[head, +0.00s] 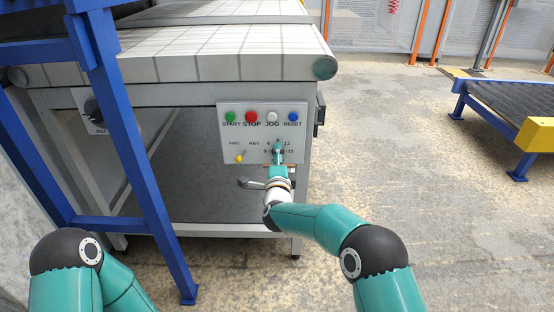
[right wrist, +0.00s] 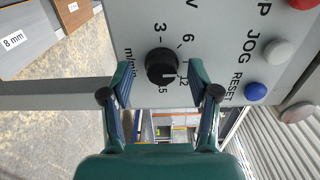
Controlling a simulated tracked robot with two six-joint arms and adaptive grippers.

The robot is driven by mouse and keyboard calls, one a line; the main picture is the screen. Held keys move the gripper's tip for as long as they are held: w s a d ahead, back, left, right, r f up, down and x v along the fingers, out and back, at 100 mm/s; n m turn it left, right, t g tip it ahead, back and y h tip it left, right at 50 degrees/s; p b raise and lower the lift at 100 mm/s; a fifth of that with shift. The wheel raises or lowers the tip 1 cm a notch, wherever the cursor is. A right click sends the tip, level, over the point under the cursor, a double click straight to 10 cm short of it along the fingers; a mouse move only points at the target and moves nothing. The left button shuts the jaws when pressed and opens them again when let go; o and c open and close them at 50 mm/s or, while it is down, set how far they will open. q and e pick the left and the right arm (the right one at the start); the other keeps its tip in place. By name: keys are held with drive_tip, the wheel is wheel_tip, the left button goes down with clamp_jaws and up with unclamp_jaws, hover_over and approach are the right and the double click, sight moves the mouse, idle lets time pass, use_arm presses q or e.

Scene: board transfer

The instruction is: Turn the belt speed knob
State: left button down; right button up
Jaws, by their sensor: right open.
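The black belt speed knob (right wrist: 162,66) sits on the grey control panel (head: 228,146), with 3, 6, 12, 15 and m/min printed around it. A pale mark shows on its lower right in the right wrist view; its exact setting is hard to read. My right gripper (right wrist: 160,74) is open, its fingers on either side of the knob. I cannot tell whether they touch it. In the head view the right gripper (head: 278,150) is at the panel's lower right and mostly hides the knob. My left gripper is out of view; only part of that arm shows.
Above the knob are green START (head: 230,117), red STOP (head: 251,117), white JOG (head: 272,117) and blue RESET (head: 293,117) buttons. A yellow FWD/REV switch (head: 240,157) is to its left. A blue frame (head: 125,130) stands left.

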drive_tip(key=c, duration=1)
drive_tip(key=shift+a, duration=0.15)
clamp_jaws()
drive_tip(key=shift+n, duration=0.3)
drive_tip(key=shift+f+n+p, duration=0.15)
drive_tip(key=shift+n+p, duration=0.8)
drive_tip(key=shift+n, duration=3.4)
drive_tip(key=shift+f+n+p, duration=0.1)
drive_tip(key=shift+n+p, duration=0.8)
drive_tip(key=shift+n, duration=3.45)
drive_tip(key=shift+s, duration=0.1)
